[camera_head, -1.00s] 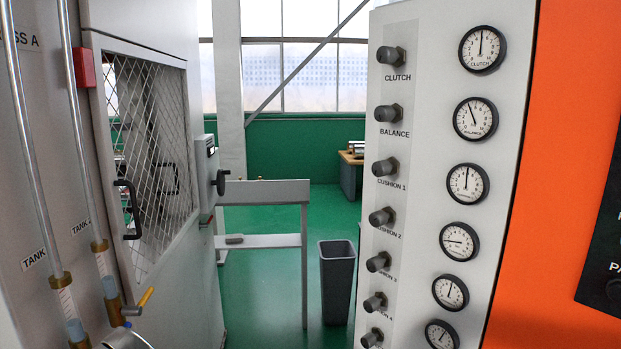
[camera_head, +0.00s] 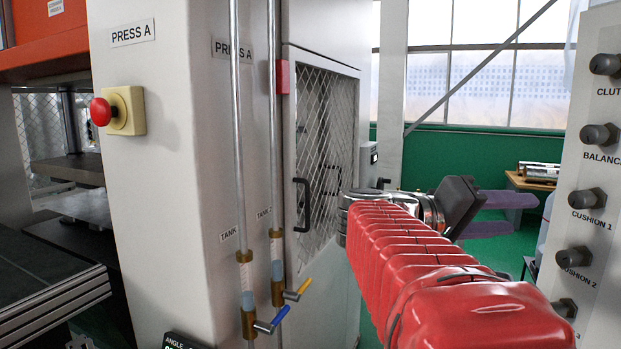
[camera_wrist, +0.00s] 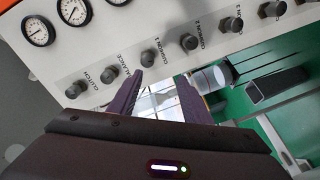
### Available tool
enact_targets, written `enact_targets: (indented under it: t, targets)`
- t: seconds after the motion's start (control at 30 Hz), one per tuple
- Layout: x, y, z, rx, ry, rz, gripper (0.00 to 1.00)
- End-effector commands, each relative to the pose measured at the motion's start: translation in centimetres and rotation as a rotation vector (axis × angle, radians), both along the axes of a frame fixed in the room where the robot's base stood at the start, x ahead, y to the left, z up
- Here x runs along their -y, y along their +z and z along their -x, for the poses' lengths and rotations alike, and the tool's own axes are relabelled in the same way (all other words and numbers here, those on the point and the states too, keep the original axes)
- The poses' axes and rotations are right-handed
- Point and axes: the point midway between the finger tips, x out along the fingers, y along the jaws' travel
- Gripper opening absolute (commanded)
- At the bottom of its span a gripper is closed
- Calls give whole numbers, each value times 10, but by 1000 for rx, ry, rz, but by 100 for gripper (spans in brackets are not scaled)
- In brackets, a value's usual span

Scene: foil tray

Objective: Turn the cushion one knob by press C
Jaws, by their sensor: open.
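The cushion 1 knob (camera_head: 587,198) is a dark knob above its "CUSHION 1" label, third from the top on the pale panel (camera_head: 600,130) at the right. The panel's press letter does not show. My gripper (camera_head: 525,213) is left of the panel, its two purple fingers spread, empty and pointing right. A gap separates the fingertips from the knob. In the wrist view, my gripper (camera_wrist: 162,76) is open, and the cushion 1 knob (camera_wrist: 148,57) shows just beyond the fingertips, nearer the left one.
The balance knob (camera_head: 599,137) is above and the cushion 2 knob (camera_head: 573,259) below. Round gauges (camera_wrist: 74,10) sit beside the knob row. A cabinet (camera_head: 190,180) marked PRESS A, with a red button (camera_head: 101,111), stands left. A dark bin (camera_wrist: 276,86) stands on the green floor.

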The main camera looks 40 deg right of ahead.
Motion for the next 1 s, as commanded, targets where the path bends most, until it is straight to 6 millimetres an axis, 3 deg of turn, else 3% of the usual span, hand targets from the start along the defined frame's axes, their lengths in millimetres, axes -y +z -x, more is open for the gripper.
enact_targets:
  t: [0.1,0.2,0.67,1.0]
  targets:
    - [7,16,6,-12,-33,58,44]
    - [8,20,8,-13,-40,72,44]
    - [13,19,10,-14,-39,68,44]
    - [42,19,24,-14,-39,68,44]
